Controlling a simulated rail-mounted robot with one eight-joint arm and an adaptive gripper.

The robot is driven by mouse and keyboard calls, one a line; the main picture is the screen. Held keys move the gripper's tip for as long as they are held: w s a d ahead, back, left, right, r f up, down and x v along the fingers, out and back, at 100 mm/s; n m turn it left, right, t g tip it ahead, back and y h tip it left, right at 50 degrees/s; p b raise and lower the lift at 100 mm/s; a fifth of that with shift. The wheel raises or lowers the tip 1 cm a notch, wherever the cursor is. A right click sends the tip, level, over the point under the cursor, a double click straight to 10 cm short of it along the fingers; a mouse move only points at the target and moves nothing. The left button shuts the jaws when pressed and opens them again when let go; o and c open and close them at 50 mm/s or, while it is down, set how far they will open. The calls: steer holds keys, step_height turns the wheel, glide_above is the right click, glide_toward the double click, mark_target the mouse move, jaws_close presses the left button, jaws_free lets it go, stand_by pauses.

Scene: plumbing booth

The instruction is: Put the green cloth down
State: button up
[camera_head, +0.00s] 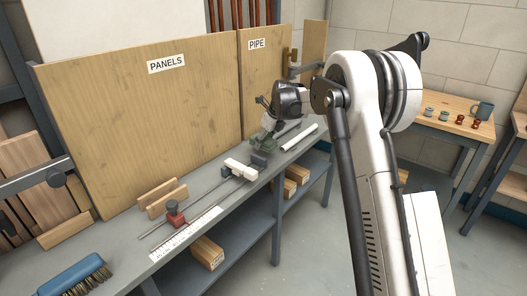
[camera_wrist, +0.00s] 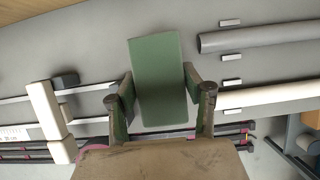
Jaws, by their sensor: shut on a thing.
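The green cloth (camera_wrist: 160,82) shows in the wrist view as a flat, folded green piece between the two fingers. My gripper (camera_wrist: 160,98) is shut on it, with one finger at each side of the cloth. In the head view my gripper (camera_head: 264,139) is over the far part of the grey bench, and the cloth shows there only as a small dark green patch. I cannot tell whether the cloth touches the bench top.
The grey bench (camera_head: 120,248) holds rails, a white block (camera_head: 241,169), a red clamp (camera_head: 175,214), a blue brush (camera_head: 75,278) and a white pipe (camera_head: 300,137). A panel marked PANELS (camera_head: 150,120) stands behind. A side table (camera_head: 440,118) with a mug is at right.

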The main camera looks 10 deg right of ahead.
mark_target(264, 155)
steer(key=shift+f+b, duration=0.5)
steer(key=shift+f, duration=1.35)
steer(key=shift+f, duration=0.25)
steer(key=o, duration=1.1)
steer(key=shift+f, duration=0.1)
